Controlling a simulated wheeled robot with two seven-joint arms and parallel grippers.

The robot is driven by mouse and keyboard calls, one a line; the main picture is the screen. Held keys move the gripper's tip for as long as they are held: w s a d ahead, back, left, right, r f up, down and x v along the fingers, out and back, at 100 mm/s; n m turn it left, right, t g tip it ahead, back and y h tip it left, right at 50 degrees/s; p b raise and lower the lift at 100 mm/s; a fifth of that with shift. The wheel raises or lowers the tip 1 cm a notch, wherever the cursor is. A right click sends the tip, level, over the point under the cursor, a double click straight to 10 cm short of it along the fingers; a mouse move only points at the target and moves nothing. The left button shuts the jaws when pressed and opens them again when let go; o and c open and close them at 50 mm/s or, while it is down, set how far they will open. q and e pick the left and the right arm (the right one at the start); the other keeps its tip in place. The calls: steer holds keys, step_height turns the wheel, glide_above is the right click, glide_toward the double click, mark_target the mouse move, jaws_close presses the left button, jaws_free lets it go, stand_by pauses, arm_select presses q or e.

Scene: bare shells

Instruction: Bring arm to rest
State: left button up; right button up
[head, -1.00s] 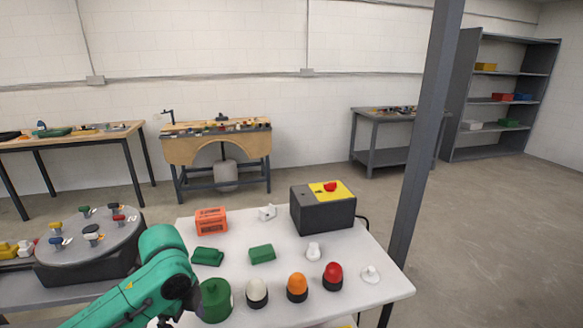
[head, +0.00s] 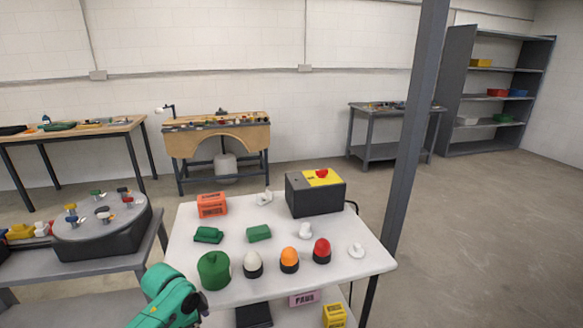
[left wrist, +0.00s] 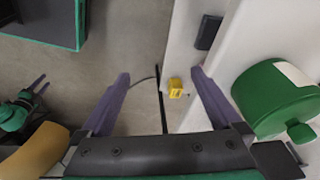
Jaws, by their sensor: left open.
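My left arm (head: 168,300) is green and shows at the bottom of the head view, beside the front left corner of the white table (head: 350,262). Its fingers are not visible there. In the left wrist view my left gripper (left wrist: 162,82) has its two purple fingers spread, with nothing between them but floor and table parts farther off. A green cylinder (head: 214,270) stands at the table's front left; it also shows right of the fingers in the wrist view (left wrist: 275,100), apart from them. A small green part with prongs, seemingly my right gripper (left wrist: 36,86), is at the wrist view's left.
White (head: 253,265), orange (head: 289,260) and red (head: 322,250) domes line the table's front. A dark box with a yellow top (head: 316,196) stands behind. A grey post (head: 410,140) rises at right. A round grey stand (head: 100,228) is at left. A yellow box (head: 334,315) sits below.

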arm_select(q)
steer(key=s+a+f+n+y, duration=0.1)
steer(key=s+a+f+n, duration=0.15)
steer(key=s+f, duration=0.45)
steer(key=s+a+f+n, duration=0.2)
steer(key=f+n, duration=0.1)
steer(key=f, duration=0.8)
steer(key=s+a+f+n+y, duration=0.1)
steer(key=s+a+f+n, duration=0.15)
steer(key=s+f, duration=0.45)
steer(key=s+d+f, duration=0.1)
steer(key=s+f, duration=0.3)
steer(key=s, duration=0.3)
steer(key=s+d+f+n, duration=0.1)
steer(key=s+f, duration=0.3)
steer(key=s, duration=0.4)
steer(key=s+d+f+n+g, duration=0.1)
steer(key=s+f, duration=0.3)
steer(key=s, duration=0.4)
